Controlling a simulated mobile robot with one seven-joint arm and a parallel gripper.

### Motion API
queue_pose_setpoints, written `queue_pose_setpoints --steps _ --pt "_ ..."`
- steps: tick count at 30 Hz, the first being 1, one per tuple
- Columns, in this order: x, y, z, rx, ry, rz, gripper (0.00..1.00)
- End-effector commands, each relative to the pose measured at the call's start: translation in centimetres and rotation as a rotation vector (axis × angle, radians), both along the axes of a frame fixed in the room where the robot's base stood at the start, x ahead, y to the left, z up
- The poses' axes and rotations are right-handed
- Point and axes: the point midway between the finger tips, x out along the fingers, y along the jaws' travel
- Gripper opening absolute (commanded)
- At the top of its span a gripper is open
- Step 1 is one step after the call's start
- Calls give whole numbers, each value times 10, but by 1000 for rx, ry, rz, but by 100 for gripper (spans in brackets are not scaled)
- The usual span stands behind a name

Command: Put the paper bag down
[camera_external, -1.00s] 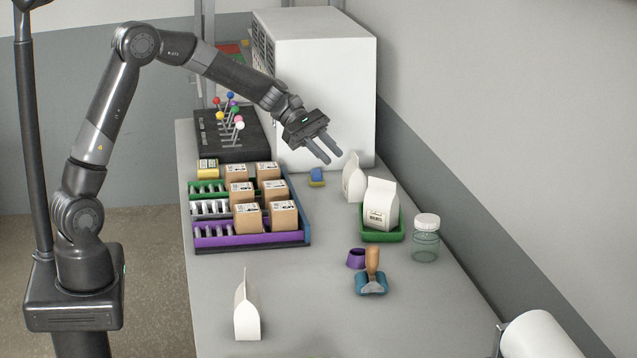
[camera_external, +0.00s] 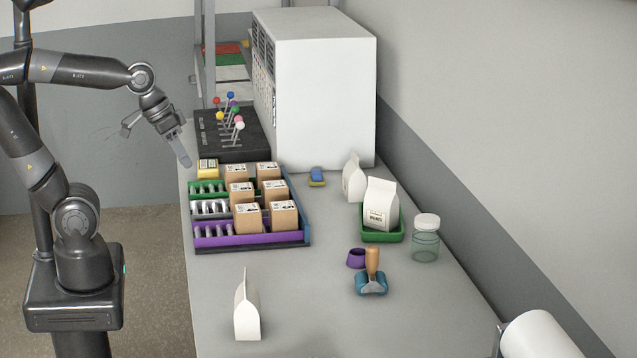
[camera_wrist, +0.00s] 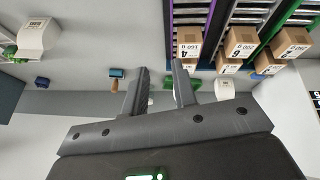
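Three white paper bags stand upright on the bench in the external view. One bag (camera_external: 247,312) is alone at the front. Another bag (camera_external: 353,182) stands on the bench behind the green tray (camera_external: 393,236). A labelled bag (camera_external: 380,205) sits in that tray. My gripper (camera_external: 182,158) is at the back left, near the bench's left edge, well away from all three bags. In the wrist view my gripper (camera_wrist: 159,88) has its two fingers apart with nothing between them.
A rack (camera_external: 302,238) with several cardboard boxes is at the bench's left. A black block with coloured pins (camera_external: 215,135) and a white cabinet (camera_external: 325,95) are behind. A stamp (camera_external: 371,282), purple cup (camera_external: 355,258) and jar (camera_external: 426,240) stand right. The front middle is clear.

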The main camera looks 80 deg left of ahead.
Motion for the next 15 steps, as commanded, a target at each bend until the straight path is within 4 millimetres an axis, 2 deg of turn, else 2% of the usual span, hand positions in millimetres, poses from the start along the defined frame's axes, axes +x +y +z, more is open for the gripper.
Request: queue_pose_setpoints --steps 3,6,15 --pt "-20 5 -4 95 -36 -92 25" --pt "-28 9 -6 142 -51 -133 25" --pt "-31 10 -7 160 -55 -151 25"
